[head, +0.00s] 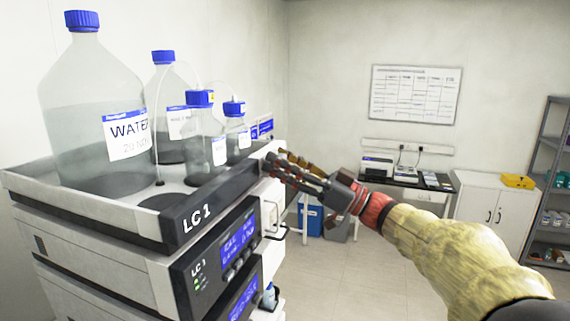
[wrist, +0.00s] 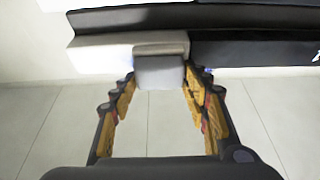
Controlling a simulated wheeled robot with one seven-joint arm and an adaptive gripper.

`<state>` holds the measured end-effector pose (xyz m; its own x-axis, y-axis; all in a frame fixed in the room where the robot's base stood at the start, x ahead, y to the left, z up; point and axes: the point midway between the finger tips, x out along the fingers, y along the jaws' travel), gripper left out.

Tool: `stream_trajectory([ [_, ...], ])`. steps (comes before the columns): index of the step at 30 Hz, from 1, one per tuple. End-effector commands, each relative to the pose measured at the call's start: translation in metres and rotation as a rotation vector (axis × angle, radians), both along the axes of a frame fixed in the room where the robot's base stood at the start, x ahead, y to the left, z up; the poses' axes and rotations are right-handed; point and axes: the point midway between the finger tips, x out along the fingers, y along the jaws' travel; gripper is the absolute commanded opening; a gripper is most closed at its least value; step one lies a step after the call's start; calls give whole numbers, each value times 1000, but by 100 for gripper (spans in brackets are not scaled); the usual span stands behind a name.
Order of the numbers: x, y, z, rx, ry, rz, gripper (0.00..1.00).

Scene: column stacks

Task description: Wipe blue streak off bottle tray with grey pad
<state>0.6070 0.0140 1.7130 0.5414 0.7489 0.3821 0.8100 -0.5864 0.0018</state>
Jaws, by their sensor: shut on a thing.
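The bottle tray (head: 90,207) is a dark-rimmed tray marked LC 1 on top of an instrument stack, holding several blue-capped bottles. My gripper (head: 275,167) is at the tray's right end, fingers pointing left toward it. In the wrist view my gripper (wrist: 160,76) is shut on the grey pad (wrist: 160,73), a small block between the fingertips. The pad is up close to the stack's pale face, under a dark edge; I cannot tell if they touch. Small blue patches show beside the fingertips in the wrist view. I cannot make out a clear streak in either view.
A large water bottle (head: 92,110) and smaller bottles (head: 205,135) stand in the tray, with thin tubes. Instrument modules with blue displays (head: 240,243) are below. A printer table (head: 405,183), white cabinet (head: 490,205) and shelf (head: 550,190) stand behind; open floor (head: 350,270) lies between.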

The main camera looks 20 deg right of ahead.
Motion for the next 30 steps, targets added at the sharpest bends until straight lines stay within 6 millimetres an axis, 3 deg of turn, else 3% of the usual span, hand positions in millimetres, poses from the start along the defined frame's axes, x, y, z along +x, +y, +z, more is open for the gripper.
stream_trajectory([
  [7, 3, -1, -1, 0, 0, 0, 26],
  [30, 41, -29, -2, 0, 0, -1, 26],
])
